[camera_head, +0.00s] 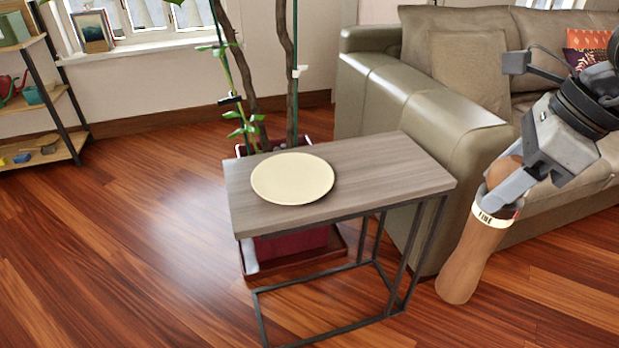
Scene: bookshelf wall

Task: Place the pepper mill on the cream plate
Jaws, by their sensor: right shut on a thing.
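The cream plate (292,178) lies flat and empty on the left part of a small side table. The pepper mill (468,264) is brown and wooden with a pale lettered band. It hangs tilted in my right gripper (503,196), to the right of the table and apart from the plate. The gripper is shut on the mill near its band, and its fingers hide part of the mill's upper end. My left gripper is not in view.
The side table's grey wood top (400,174) is bare right of the plate. A leather sofa (420,110) stands close behind and right of the table. A potted plant (285,80) rises behind it. A shelf (50,100) stands at the far left.

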